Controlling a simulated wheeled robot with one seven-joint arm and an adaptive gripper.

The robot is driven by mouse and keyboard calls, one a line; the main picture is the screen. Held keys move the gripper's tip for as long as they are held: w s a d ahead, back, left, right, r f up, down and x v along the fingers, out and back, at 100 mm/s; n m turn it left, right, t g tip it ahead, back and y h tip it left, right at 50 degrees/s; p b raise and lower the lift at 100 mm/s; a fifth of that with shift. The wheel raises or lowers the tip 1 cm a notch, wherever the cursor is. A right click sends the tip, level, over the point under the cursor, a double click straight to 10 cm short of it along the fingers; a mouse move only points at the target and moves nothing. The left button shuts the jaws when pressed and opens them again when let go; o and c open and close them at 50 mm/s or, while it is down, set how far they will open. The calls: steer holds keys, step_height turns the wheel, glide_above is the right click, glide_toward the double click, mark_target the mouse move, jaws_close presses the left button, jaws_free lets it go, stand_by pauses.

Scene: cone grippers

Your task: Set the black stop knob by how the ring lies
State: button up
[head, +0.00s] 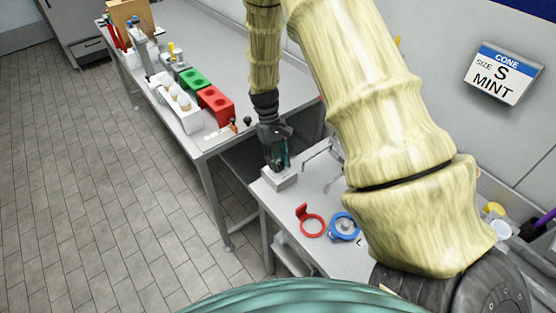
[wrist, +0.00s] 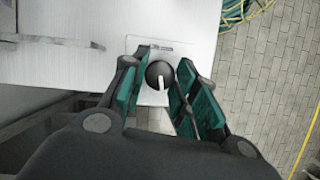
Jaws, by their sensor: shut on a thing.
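My gripper (wrist: 158,84) is shut on the black stop knob (wrist: 158,69), with one teal-padded finger on each side of it. The knob is round, and its white pointer line points down in the wrist view. It sits on a pale plate with a small printed label above it. In the head view, my gripper (head: 277,160) is low over a white block (head: 281,179) on the bench and hides the knob.
A wall sign (head: 503,74) reads "CONE SIZE S MINT". A second table holds a green block (head: 194,81), a red block (head: 216,104) and a white tray (head: 188,123) with egg-like items. A metal rack stands right of my gripper. My arm covers part of the bench.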

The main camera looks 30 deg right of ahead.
steer(key=shift+d+m+y, duration=0.1)
steer(key=shift+m+y, duration=0.3)
steer(key=shift+m, duration=0.8)
steer(key=o, duration=1)
steer(key=shift+r, duration=0.1)
steer(key=v, duration=1.1)
steer(key=shift+d+r, duration=0.2)
steer(key=shift+r, duration=0.2)
